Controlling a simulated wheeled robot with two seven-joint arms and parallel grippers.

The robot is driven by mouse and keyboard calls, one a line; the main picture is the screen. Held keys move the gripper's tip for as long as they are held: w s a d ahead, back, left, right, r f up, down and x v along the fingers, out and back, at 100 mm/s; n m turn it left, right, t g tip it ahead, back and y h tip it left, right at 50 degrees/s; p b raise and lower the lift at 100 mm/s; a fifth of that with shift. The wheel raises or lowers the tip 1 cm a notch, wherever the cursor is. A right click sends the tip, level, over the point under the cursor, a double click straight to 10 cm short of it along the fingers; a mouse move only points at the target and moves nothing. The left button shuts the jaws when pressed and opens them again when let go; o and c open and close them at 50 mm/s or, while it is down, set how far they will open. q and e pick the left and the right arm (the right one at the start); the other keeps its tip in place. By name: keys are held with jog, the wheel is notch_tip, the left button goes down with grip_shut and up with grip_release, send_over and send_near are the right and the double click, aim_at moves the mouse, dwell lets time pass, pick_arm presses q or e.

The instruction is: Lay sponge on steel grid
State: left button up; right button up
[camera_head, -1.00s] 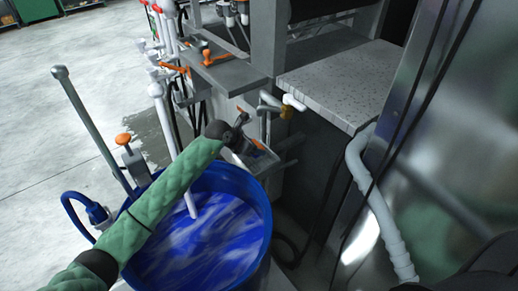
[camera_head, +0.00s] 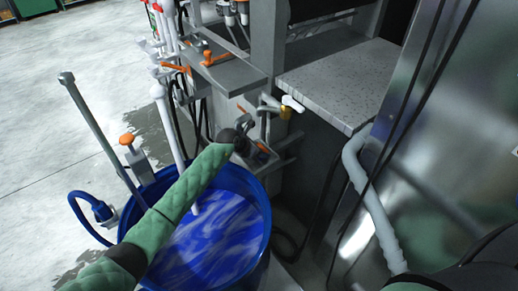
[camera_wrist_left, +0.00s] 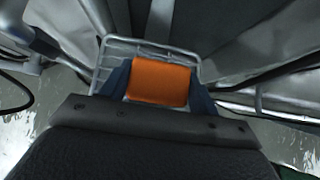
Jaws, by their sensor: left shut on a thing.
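An orange sponge (camera_wrist_left: 160,82) is held between the dark blue fingers of my left gripper (camera_wrist_left: 158,88) in the left wrist view. Behind and around it shows the steel grid (camera_wrist_left: 108,48), a thin wire frame; I cannot tell whether the sponge touches it. In the head view my left gripper (camera_head: 262,153) is beside the grey machine, right of and beyond the blue barrel, with a bit of orange at its fingers. The grid is hard to make out there. My right gripper is not in view.
A blue barrel (camera_head: 262,222) with swirling blue liquid stands below my left arm. A grey shelf with orange-handled fittings (camera_head: 225,70) is above the gripper. A speckled ledge (camera_head: 335,95), a white pipe (camera_head: 365,190) and a steel panel (camera_head: 440,130) lie to the right.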

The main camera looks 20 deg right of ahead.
pick_arm(q)
jog(key=shift+f, duration=0.1)
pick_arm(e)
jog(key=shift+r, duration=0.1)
pick_arm(q)
jog(key=o, duration=1)
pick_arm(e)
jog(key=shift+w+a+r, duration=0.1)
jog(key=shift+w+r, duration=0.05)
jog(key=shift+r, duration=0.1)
pick_arm(q)
jog(key=shift+b+v, duration=0.3)
jog(key=shift+v, duration=0.55)
jog(key=shift+b+v, duration=1.4)
jog(key=shift+v, duration=3.85)
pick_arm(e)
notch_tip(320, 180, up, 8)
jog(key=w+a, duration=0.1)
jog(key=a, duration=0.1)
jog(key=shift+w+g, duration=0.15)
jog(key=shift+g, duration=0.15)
